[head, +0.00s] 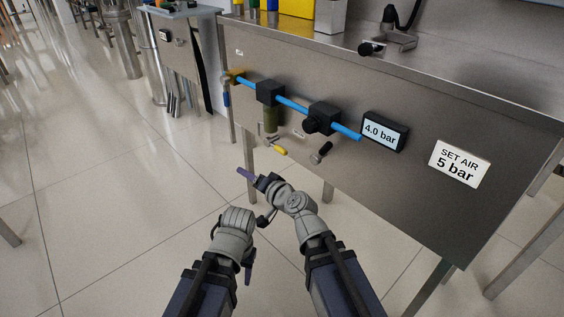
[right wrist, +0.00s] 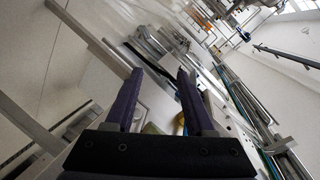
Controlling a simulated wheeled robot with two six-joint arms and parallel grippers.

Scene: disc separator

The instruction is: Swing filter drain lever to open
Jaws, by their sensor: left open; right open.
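The filter (head: 270,118) is an olive bowl under a black block on the blue air line. Its drain lever (head: 279,150) has a yellow grip and sits just below the bowl, slanting down to the right. My right gripper (head: 245,174) is below and left of the lever, apart from it. In the right wrist view its purple fingers (right wrist: 158,92) are spread with nothing held; a small yellow piece (right wrist: 179,123), probably the lever, shows low near the right finger, partly hidden. My left gripper (head: 249,272) hangs low, well away from the panel, its fingers barely visible.
The steel panel (head: 410,175) carries a black regulator (head: 322,118), a 4.0 bar display (head: 384,131) and a "SET AIR 5 bar" sign (head: 459,164). A black-tipped fitting (head: 321,153) sticks out right of the lever. Floor space lies left.

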